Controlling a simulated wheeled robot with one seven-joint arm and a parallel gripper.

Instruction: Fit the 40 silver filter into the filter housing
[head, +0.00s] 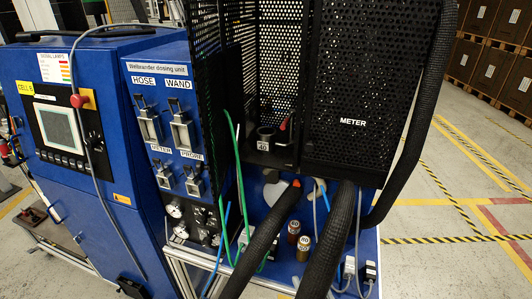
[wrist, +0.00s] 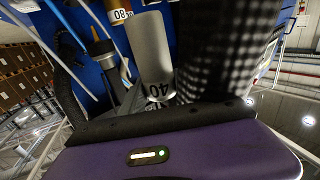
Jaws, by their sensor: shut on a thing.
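The 40 silver filter (wrist: 152,55) is a pale grey cylinder with a black "40" on its side, in the middle of the wrist view. Its near end meets the dark front edge of my gripper (wrist: 158,112), which is shut on it. The fingertips themselves are hidden. I cannot make out my gripper or this filter in the head view. What looks like the filter housing (head: 265,134) is a dark round cup marked "40" on a black ledge below the perforated panels. A red handle stands beside it on the right. Its inside is too dark to read.
A red filter (head: 293,231) and a gold filter (head: 304,247) stand on the blue deck. Thick black hoses (head: 338,235) cross in front of the deck. Green tubes (head: 241,190) hang left of the housing. A black mesh-like shape (wrist: 225,48) is close beside the held filter.

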